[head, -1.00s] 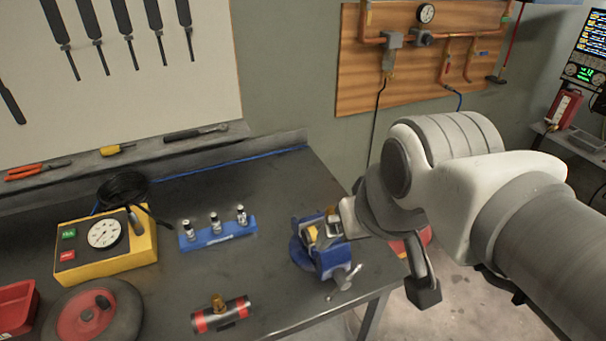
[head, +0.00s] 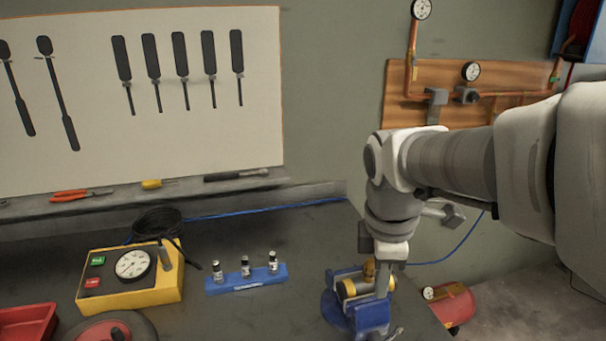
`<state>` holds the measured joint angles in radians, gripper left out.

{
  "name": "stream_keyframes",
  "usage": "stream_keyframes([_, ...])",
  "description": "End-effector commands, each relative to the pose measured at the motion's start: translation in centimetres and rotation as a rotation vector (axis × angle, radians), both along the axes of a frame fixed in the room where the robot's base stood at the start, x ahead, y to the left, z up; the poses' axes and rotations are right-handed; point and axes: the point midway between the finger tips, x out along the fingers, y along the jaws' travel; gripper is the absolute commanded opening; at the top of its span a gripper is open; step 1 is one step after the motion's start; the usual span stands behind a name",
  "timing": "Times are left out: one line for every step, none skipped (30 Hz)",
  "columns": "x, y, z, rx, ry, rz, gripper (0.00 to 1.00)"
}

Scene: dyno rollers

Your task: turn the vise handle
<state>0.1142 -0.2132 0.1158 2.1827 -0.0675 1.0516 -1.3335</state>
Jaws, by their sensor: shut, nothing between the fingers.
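The blue vise (head: 370,318) stands at the right end of the dark workbench, near the bottom of the head view. Its metal handle (head: 396,333) shows at the vise's lower right and is partly cut off by the picture's bottom edge. A cylindrical piece with yellow ends (head: 349,289) sits at the vise jaws. My gripper (head: 383,290) points down over the vise, in front of the cylindrical piece. It is shut and empty, above the handle in the picture. I cannot tell whether its tips touch the vise.
A blue rack with small bottles (head: 233,287), a yellow gauge box (head: 128,291) and a red tray (head: 28,322) stand left on the bench. A red tank (head: 454,308) is on the floor right of it. Bare bench lies between rack and vise.

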Motion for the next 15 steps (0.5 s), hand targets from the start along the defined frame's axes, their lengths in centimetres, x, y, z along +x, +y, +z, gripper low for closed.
stream_keyframes([0.6, -0.1, -1.2, -0.009, 0.032, 0.076, 0.00])
stream_keyframes([0.9, -0.1, -1.6, -0.013, 0.048, 0.123, 0.00])
stream_keyframes([1.3, -0.2, -2.1, -0.018, 0.068, 0.181, 0.00])
stream_keyframes([1.5, -0.3, -2.4, -0.021, 0.082, 0.219, 0.00])
stream_keyframes([1.7, -0.3, -2.7, -0.023, 0.094, 0.254, 0.00])
stream_keyframes([2.0, -0.3, -3.0, -0.025, 0.107, 0.296, 0.00])
stream_keyframes([2.1, -0.3, -3.2, -0.027, 0.115, 0.322, 0.00])
stream_keyframes([2.3, -0.3, -3.3, -0.027, 0.121, 0.342, 0.00])
stream_keyframes([2.4, -0.4, -3.5, -0.028, 0.128, 0.365, 0.00])
stream_keyframes([2.4, -0.4, -3.6, -0.029, 0.132, 0.378, 0.00])
stream_keyframes([2.5, -0.4, -3.7, -0.030, 0.135, 0.386, 0.00])
stream_keyframes([2.5, -0.4, -3.9, -0.029, 0.138, 0.393, 0.00])
stream_keyframes([2.5, -0.4, -4.1, -0.029, 0.139, 0.395, 0.00])
stream_keyframes([2.5, -0.5, -4.3, -0.029, 0.139, 0.397, 0.00])
stream_keyframes([2.5, -0.5, -4.7, -0.029, 0.139, 0.396, 0.00])
